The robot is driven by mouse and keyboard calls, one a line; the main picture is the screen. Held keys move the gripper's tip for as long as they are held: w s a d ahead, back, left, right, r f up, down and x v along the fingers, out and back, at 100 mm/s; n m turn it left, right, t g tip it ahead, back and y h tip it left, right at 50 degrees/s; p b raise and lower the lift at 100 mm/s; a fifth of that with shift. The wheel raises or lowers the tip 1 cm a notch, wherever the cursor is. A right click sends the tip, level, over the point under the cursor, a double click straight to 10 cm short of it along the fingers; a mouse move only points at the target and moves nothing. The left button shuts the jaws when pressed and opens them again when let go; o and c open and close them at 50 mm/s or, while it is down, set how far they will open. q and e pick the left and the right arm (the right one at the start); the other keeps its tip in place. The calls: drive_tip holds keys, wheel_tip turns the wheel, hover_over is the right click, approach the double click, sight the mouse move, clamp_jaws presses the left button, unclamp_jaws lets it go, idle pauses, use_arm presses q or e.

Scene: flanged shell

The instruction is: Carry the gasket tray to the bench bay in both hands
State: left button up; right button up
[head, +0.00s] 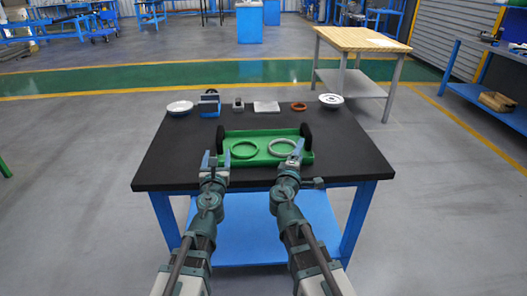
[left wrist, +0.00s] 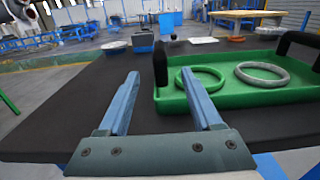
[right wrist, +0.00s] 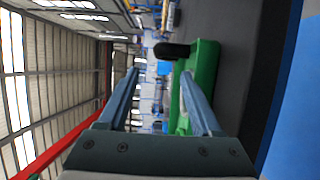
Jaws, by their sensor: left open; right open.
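The green gasket tray (head: 262,133) lies flat near the front of the black table, with a black upright handle at each end. It holds a green ring (head: 244,149) and a grey ring (head: 282,147). My left gripper (head: 216,157) is open at the tray's left end; in the left wrist view the left handle (left wrist: 160,64) appears between its fingertips, not gripped. My right gripper (head: 295,150) is open over the tray's right end, near the right handle (head: 305,132). In the right wrist view that handle (right wrist: 172,50) shows close to one fingertip. No bench bay is identifiable.
A wood-topped bench (head: 360,39) stands behind right, across open floor.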

sight(220, 133)
use_arm(q)
drive_tip(key=shift+w, duration=0.1)
drive_tip(key=w, duration=1.3)
drive_tip(key=shift+w+a, duration=0.3)
drive_tip(key=shift+w, duration=0.05)
use_arm(e)
drive_tip(key=x, duration=1.3)
drive_tip(key=shift+w+d, duration=0.2)
drive_tip(key=shift+w, duration=0.15)
use_arm(q)
clamp_jaws()
use_arm(e)
clamp_jaws()
use_arm(q)
drive_tip(key=shift+s, duration=0.1)
use_arm(e)
drive_tip(key=shift+s+a, duration=0.1)
drive_tip(key=shift+s, duration=0.05)
